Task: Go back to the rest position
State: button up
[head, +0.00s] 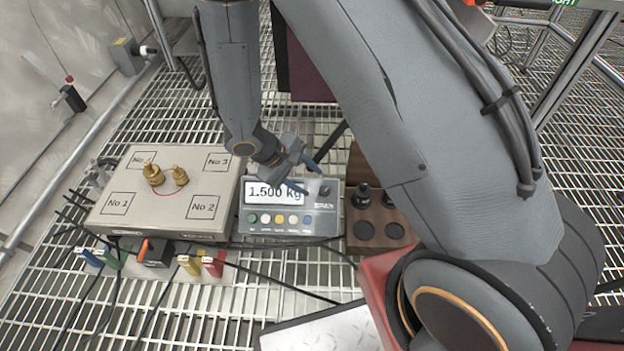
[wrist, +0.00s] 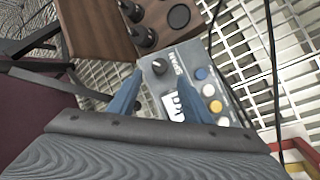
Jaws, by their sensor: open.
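My gripper (head: 305,176) is open, with its blue fingers just above the top right part of the grey scale display box (head: 318,224). In the wrist view the two blue fingers (wrist: 150,95) stand apart with nothing held between them, and the box (wrist: 203,60) with its black knob and coloured buttons lies beyond them. The display reads 1.500 kg. My arm reaches in from the right and covers much of the head view. Whether the fingertips touch the box I cannot tell.
A wooden block (head: 362,238) with black weights stands right of the display box. Coloured plugs (head: 190,265) and black cables lie in front on the grating.

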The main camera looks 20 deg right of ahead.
dwell(0.4)
jog(key=s+a+r+y+p, duration=0.1)
jog(key=s+a+r+y, duration=0.3)
jog(key=s+r, duration=0.55)
jog(key=s+a+r+g+y+p, duration=0.15)
jog(key=s+a+r, duration=0.5)
jog(key=r, duration=0.65)
jog(key=s+a+r+t+y+p, duration=0.1)
jog(key=s+a+r+y, duration=0.3)
jog(key=s+r, duration=0.55)
jog(key=d+r+m+h+p, duration=0.1)
jog(key=d+r+m+p, duration=0.1)
jog(key=d+r+p, duration=0.4)
jog(key=w+d+r+m+h+p, duration=0.1)
jog(key=d+r+p, duration=0.6)
jog(key=r+p, duration=0.7)
jog(key=d+r+m+h+p, duration=0.1)
jog(key=d+r+m+p, duration=0.2)
jog(key=p, duration=1.4)
jog(key=d+r, duration=0.3)
jog(key=r, duration=0.3)
jog(key=shift+w+d+r+p, duration=0.15)
jog(key=shift+d+r+p, duration=0.15)
jog(key=shift+d+r, duration=0.1)
jog(key=shift+g, duration=0.25)
